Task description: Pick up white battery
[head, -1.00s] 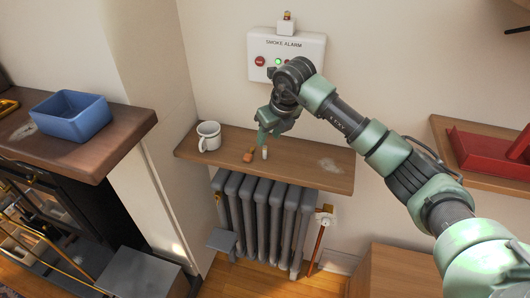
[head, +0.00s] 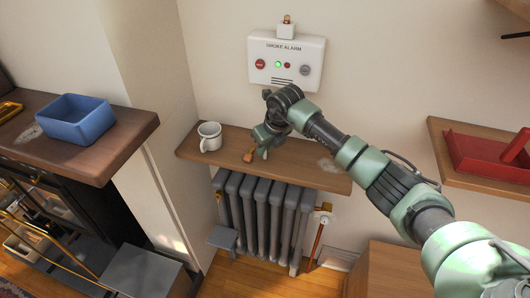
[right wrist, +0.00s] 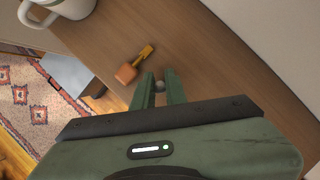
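My right gripper (head: 262,150) is low over the wooden shelf above the radiator, its fingers pointing down. In the head view the battery is hidden by the gripper. My left gripper is not in view.
A white mug (head: 209,137) stands at the shelf's (head: 310,175) left. A small orange-brown object (head: 249,156) lies just left of the gripper. A smoke alarm (head: 287,62) hangs above. A blue bin (head: 75,120) is on the left counter, a red object (head: 485,157) at right.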

